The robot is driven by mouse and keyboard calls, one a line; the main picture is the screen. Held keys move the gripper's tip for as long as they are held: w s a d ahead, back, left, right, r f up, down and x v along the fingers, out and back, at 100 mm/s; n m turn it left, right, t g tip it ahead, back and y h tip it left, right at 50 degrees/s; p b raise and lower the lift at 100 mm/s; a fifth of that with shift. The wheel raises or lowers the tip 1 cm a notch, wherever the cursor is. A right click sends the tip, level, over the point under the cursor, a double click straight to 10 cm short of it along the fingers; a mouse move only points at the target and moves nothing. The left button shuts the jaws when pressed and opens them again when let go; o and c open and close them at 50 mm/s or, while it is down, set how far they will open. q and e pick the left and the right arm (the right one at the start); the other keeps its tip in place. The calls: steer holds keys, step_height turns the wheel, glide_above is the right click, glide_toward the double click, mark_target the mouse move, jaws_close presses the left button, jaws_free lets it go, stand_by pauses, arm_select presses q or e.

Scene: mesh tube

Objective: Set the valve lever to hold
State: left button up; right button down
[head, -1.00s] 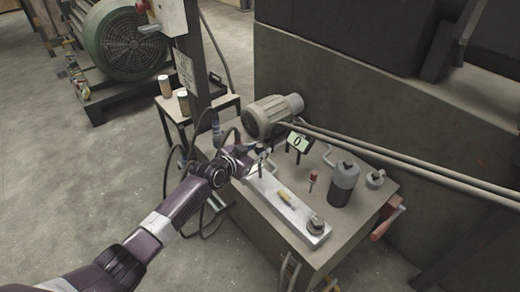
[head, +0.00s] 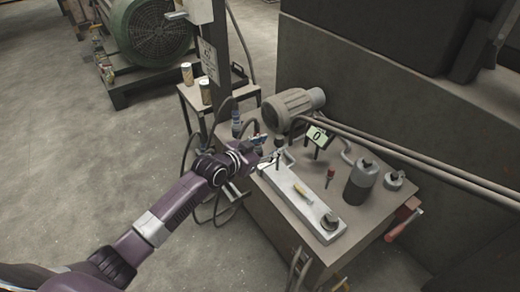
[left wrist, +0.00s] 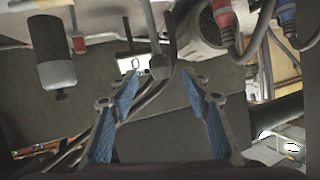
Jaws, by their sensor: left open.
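A grey lever (left wrist: 150,35) with a rounded end shows in the left wrist view, which looks upside down. Its end lies at the mouth of my left gripper (left wrist: 161,80), between the lines of the two blue-padded fingers. The fingers are spread apart, and I see no clear contact. In the head view my left gripper (head: 268,150) is at the far left end of a pale metal block (head: 318,213) on the bench. The lever is hard to make out there. I cannot read any hold mark. My right gripper is not in view.
A small display reading 0 (head: 317,136) stands behind the block, near a grey motor (head: 292,108). A dark cylinder (head: 361,183) and a red-topped piece (head: 330,174) stand to the right. Pipes run along the wall.

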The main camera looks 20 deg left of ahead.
arm_select(q)
steer(key=v, duration=0.5)
steer(key=shift+s+r, duration=0.1)
steer(key=shift+s, duration=0.2)
